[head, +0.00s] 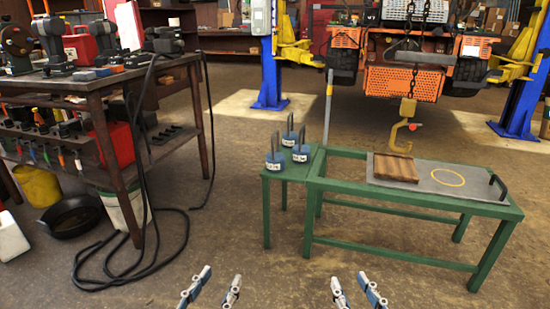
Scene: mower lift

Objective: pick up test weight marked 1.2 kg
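Three blue test weights with tall dark handles and white labels stand upright on the small green side shelf (270,176). One is at the front left (275,163), one at the right (301,154) and one at the back (289,138). The labels are too small to read, so I cannot tell which is marked 1.2 kg. My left gripper (214,284) is open and empty at the bottom of the view, over the floor. My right gripper (355,286) is also open and empty there. Both are apart from the weights, on the near side of the shelf.
A green bench (415,202) adjoins the shelf, bearing a grey plate (430,177) and wooden block (395,167). A yellow hook (405,130) hangs above it. A tool table (105,90) stands left, with black cable (150,240) on the floor. Open floor lies centrally.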

